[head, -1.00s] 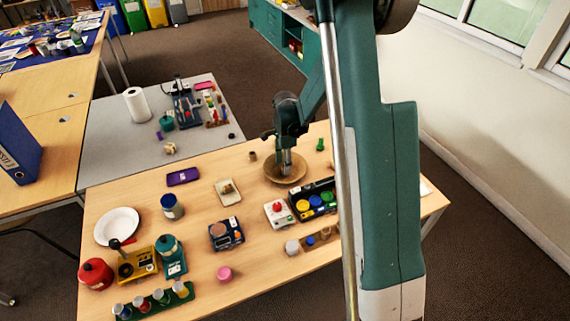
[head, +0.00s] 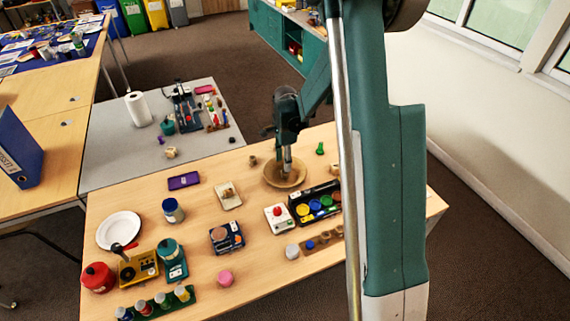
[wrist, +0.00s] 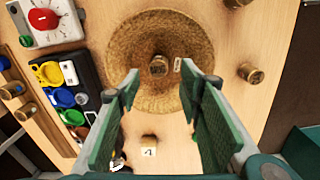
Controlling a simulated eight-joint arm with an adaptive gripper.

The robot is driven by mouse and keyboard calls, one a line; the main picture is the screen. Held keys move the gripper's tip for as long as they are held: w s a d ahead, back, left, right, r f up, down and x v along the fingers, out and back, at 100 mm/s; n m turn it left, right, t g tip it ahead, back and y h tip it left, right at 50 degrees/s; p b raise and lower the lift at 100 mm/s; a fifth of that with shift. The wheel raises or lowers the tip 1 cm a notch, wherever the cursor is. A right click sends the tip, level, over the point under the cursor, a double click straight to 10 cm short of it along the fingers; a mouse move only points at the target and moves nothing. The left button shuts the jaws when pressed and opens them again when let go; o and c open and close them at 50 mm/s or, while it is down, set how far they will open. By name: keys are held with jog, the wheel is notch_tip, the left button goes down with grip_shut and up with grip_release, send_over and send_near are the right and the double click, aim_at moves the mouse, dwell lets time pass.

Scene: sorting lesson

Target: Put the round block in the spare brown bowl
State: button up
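The brown bowl (head: 270,180) stands on the wooden table, and its woven-looking rim also shows in the wrist view (wrist: 124,48). A small round wooden block (wrist: 158,66) lies inside the bowl, near its middle. A small pale tag-like piece (wrist: 177,65) is beside it. My gripper (wrist: 158,84) is open, with its green pads wide apart and nothing between them. In the head view my gripper (head: 287,172) is over the bowl and hides the block.
A paint tray (head: 316,204) and a white box with a red button (head: 278,217) stand close to the bowl. A wooden cylinder (wrist: 248,75) and a numbered block (wrist: 148,144) sit just outside it. A green peg (head: 320,149) stands behind.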

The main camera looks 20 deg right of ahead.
jog(key=shift+r+p, duration=0.4)
jog(key=shift+r, duration=0.95)
jog(key=shift+s+a+r, duration=0.15)
jog(key=shift+r, duration=0.3)
jog(key=s+a+r+n+t, duration=0.2)
jog(key=s+a+r+n, duration=0.25)
jog(key=s+r, duration=0.4)
jog(key=s+a+r+n+t, duration=0.1)
jog(key=s+a+r+n, duration=0.3)
jog(key=r, duration=0.8)
jog(key=s+a+r+n+t, duration=0.2)
jog(key=s+n, duration=0.3)
jog(key=s, duration=0.5)
jog(key=s+a+r+n+t, duration=0.2)
jog(key=s+n, duration=0.4)
jog(key=s, duration=0.5)
jog(key=shift+a+r, duration=0.4)
jog(key=shift+a, duration=0.15)
